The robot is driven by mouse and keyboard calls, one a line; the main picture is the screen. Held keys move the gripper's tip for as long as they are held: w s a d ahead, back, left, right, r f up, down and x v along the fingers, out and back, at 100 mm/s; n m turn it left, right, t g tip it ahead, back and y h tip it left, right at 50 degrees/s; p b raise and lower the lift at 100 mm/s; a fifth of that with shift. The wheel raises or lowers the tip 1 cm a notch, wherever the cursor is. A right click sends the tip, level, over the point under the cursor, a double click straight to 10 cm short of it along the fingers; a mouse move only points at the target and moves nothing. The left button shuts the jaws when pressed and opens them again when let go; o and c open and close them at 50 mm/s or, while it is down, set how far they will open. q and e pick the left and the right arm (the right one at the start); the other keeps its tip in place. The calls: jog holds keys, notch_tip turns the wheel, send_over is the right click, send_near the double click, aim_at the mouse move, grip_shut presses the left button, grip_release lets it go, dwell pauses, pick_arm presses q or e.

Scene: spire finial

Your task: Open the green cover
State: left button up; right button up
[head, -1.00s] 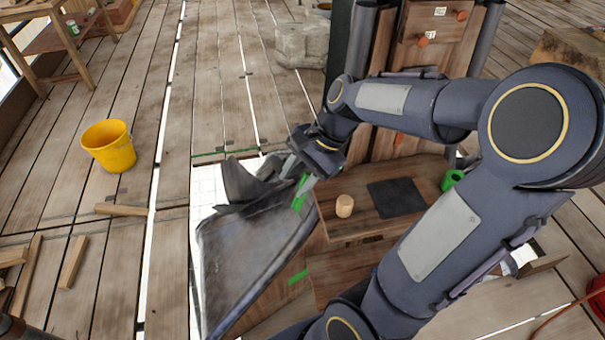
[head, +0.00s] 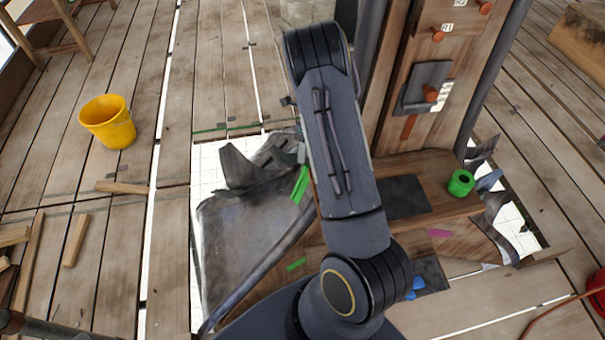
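A dark grey sheet (head: 240,235) with bent, crumpled upper edges lies left of the wooden spire base. A bright green strip (head: 300,185) shows at its right edge, and a smaller green strip (head: 296,264) lies lower down. I cannot tell for sure which piece is the green cover. My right arm stands across the middle of the view and hides much of the base. Of my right gripper (head: 302,154) only a small grey part seems to show, close above the green strip. Its fingers are mostly hidden, and contact cannot be told. My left gripper is out of view.
A green cylinder (head: 461,183) stands on the wooden ledge at right. A dark plate with an orange knob (head: 430,93) is on the upright panel. A yellow bucket (head: 108,121) and loose wood pieces (head: 75,238) are on the plank floor at left.

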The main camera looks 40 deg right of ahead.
aim_at(302, 178)
jog(key=x, duration=0.7)
jog(key=d+p+x, duration=0.1)
jog(key=x, duration=0.2)
jog(key=shift+w+f, duration=0.2)
jog(key=shift+f, duration=0.15)
grip_shut()
